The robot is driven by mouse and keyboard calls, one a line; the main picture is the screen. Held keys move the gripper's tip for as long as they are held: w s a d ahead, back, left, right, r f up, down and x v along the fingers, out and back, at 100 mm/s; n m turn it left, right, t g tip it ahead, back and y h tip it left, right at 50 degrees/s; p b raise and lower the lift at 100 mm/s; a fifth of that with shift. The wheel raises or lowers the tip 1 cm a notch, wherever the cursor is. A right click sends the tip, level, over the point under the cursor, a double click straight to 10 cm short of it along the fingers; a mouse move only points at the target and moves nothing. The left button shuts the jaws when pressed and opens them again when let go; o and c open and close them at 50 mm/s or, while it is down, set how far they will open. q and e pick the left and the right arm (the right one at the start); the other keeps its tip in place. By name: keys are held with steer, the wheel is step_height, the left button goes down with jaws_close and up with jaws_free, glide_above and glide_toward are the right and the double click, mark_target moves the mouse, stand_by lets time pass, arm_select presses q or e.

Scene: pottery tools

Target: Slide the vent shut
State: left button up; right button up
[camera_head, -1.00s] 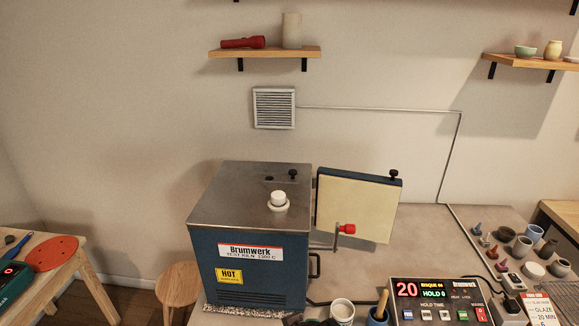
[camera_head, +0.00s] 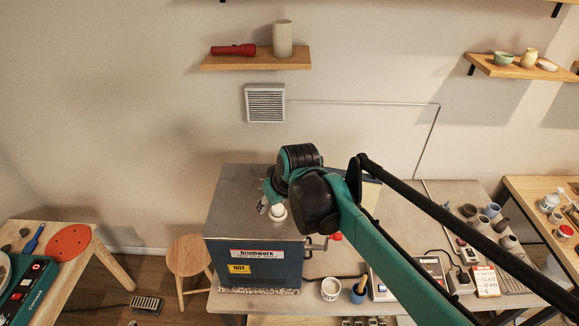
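The blue kiln (camera_head: 254,262) stands on the bench with its steel top (camera_head: 235,200) facing up. A white plug (camera_head: 278,211) sits on that top. The small dark spot and black knob seen earlier behind the plug are now covered by my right arm. My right gripper (camera_head: 266,205) is over the kiln top, close to the plug's left side; its fingers are mostly hidden, so its opening cannot be told. The louvred wall vent (camera_head: 265,103) is above the kiln. My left gripper is out of view.
A white cup (camera_head: 331,289), a blue cup (camera_head: 359,291) and a controller (camera_head: 432,268) stand on the bench front. A stool (camera_head: 187,257) is left of the kiln.

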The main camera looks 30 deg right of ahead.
steer(key=w+d+f+n+g+y, duration=0.15)
steer(key=w+d+f, duration=0.25)
steer(key=w+d, duration=1.1)
steer(key=shift+h, duration=0.25)
steer(key=x, duration=0.5)
steer(key=s+x, duration=0.1)
steer(key=x, duration=0.1)
steer(key=shift+w+d+f+p, duration=0.1)
steer(key=shift+d+f+p, duration=0.2)
steer(key=shift+f, duration=0.15)
steer(key=shift+a, duration=0.1)
jaws_close()
